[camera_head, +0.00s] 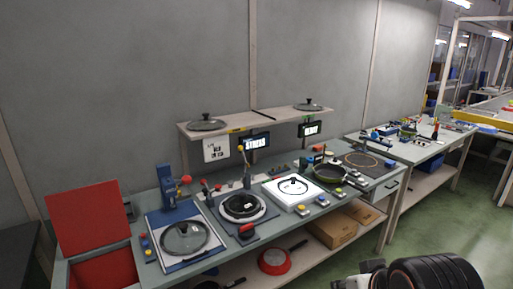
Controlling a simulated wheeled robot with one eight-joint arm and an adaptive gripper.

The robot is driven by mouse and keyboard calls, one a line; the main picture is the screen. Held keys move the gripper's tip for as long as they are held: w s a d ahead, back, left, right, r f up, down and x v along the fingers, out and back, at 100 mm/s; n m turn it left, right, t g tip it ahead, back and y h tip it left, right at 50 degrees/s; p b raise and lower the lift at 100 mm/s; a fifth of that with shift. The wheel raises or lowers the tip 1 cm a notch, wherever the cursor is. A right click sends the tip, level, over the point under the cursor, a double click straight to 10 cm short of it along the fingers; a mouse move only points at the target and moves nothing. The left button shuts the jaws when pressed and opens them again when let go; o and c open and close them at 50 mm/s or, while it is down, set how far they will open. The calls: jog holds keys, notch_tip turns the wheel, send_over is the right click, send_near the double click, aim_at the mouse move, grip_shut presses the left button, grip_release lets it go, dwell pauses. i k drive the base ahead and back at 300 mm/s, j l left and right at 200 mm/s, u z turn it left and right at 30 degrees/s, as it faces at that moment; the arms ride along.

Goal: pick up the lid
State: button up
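Several glass lids with dark knobs are in view. One lid (206,123) lies at the left end of the raised wooden shelf, and another lid (308,106) lies at its right end. A larger lid (185,239) lies on a blue-and-white fixture at the bench's left front. I cannot tell which lid is meant. Part of my arm, black and ribbed with white pieces, shows at the bottom right, cut off by the frame. It is well apart from all the lids. I cannot make out the fingertips or anything held.
The grey-green bench (155,188) carries a round black fixture (242,207), a white square plate (293,190) and a dark pan (329,173). A red bin (90,218) stands at the left. A red pan (274,262) and cardboard boxes (333,230) are below. Green floor is open at right.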

aim_at(293, 185)
jog(key=i, duration=0.65)
jog(key=i+j+z, duration=0.15)
jog(key=i, duration=0.5)
jog(key=i+j, duration=0.1)
jog(key=i, duration=0.55)
jog(key=l+z, duration=0.05)
